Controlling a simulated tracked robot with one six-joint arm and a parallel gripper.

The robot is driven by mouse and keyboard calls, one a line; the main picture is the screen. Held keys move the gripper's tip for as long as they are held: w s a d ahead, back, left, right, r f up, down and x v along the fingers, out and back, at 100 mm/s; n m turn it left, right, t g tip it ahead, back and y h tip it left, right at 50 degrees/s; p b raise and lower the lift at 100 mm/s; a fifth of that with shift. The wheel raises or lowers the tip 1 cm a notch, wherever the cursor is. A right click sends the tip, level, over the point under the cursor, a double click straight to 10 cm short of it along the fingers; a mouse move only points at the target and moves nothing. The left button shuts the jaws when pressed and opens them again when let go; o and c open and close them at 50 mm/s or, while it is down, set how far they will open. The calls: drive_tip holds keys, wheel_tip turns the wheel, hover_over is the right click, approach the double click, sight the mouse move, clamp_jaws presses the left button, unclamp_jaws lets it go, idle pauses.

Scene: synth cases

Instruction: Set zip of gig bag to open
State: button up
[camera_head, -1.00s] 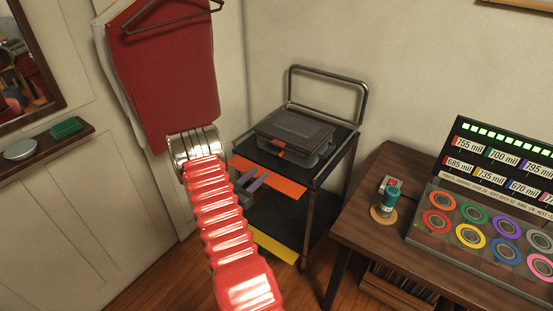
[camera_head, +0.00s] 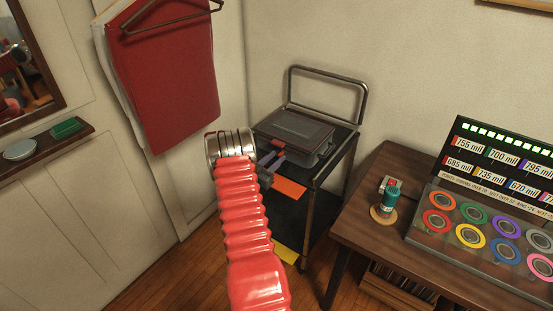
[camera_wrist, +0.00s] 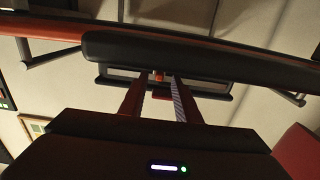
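A dark grey case (camera_head: 296,132) with a lid lies flat on the cart's top shelf. I take it to be the gig bag, though no zip line can be made out. A small orange-red tab (camera_head: 279,142) sits at its front edge. My gripper (camera_head: 273,158) is just in front of and below that edge, pointing at the tab. In the wrist view my gripper (camera_wrist: 158,80) has its two fingers apart, with a small orange tab (camera_wrist: 159,76) between the tips. Contact cannot be made out. The case's front left is partly hidden by my arm.
The black cart (camera_head: 348,150) has a tall handle and an orange sheet (camera_head: 289,188). A wooden table (camera_head: 368,200) stands to the right with a teal container (camera_head: 389,199) and a panel of coloured dials (camera_head: 490,235). A red garment (camera_head: 165,75) hangs at the left.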

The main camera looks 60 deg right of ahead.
drive_tip(key=shift+s+d, duration=0.1)
drive_tip(key=shift+d, duration=0.6)
drive_tip(key=shift+c, duration=0.3)
clamp_jaws()
